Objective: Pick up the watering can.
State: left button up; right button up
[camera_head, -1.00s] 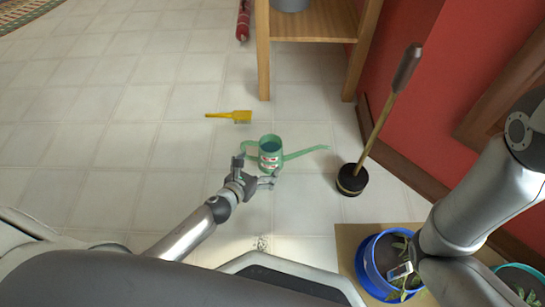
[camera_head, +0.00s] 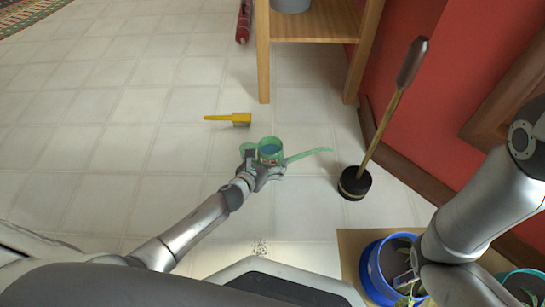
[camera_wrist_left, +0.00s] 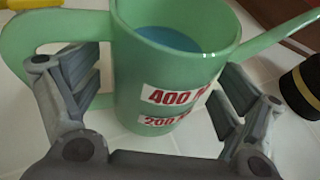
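The green watering can (camera_head: 270,151) stands upright on the tiled floor, with its spout to the right and its handle to the left. It fills much of the left wrist view (camera_wrist_left: 165,80), showing blue inside and red 400 and 200 labels. My left gripper (camera_head: 262,172) is at the near side of the can. In the left wrist view its open fingers (camera_wrist_left: 160,95) stand on both sides of the body, the left one near the handle. Firm contact cannot be told. My right gripper (camera_head: 405,281) is low at the right, over a blue pot, mostly hidden.
A black-based plunger (camera_head: 355,183) stands just right of the spout. A yellow brush-like tool (camera_head: 240,119) lies behind the can. A wooden table (camera_head: 310,30) is farther back. The blue plant pot (camera_head: 372,268) is at front right. Floor to the left is clear.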

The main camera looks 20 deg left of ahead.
pick_arm(q)
jog(key=c, duration=0.9)
jog(key=shift+r, duration=0.1)
jog(key=shift+c, duration=1.2)
